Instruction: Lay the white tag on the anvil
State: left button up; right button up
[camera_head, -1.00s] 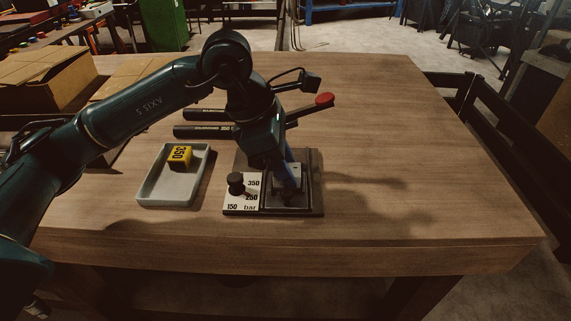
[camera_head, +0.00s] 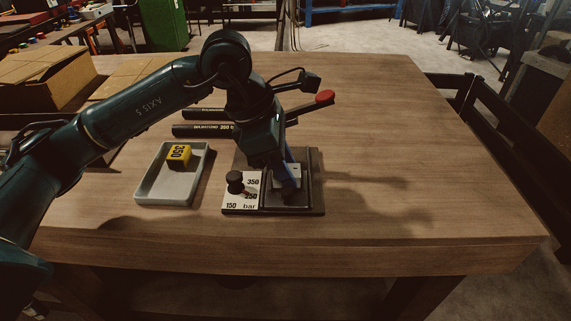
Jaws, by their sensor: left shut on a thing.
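My left gripper (camera_head: 289,181) points down over the dark base of the hose crimper (camera_head: 318,196). The fingers hide most of the tag. The anvil is under the gripper and mostly hidden. I cannot tell whether the tag touches it. The crimper's lever with a red knob (camera_head: 325,97) sticks up to the right behind my wrist. My right gripper is not in view.
A white dial plate with a black knob (camera_head: 235,183) sits left of the gripper. A grey tray (camera_head: 157,197) holds a yellow block marked 350 (camera_head: 180,156). Two black hoses (camera_head: 200,131) lie behind. The table's right side (camera_head: 420,160) is clear.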

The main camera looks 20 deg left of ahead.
pick_arm(q)
jog(key=shift+f+b, duration=0.3)
jog(key=shift+b, duration=0.35)
dwell(1.2)
jog(key=o, duration=1)
jog(key=shift+r+p, duration=0.5)
jog(key=shift+r, duration=0.25)
jog(key=shift+s+r+p, duration=0.15)
jog(key=shift+r+p, duration=0.6)
jog(key=shift+r, duration=0.6)
jog(key=shift+r+p, duration=1.2)
jog(key=shift+r, duration=0.8)
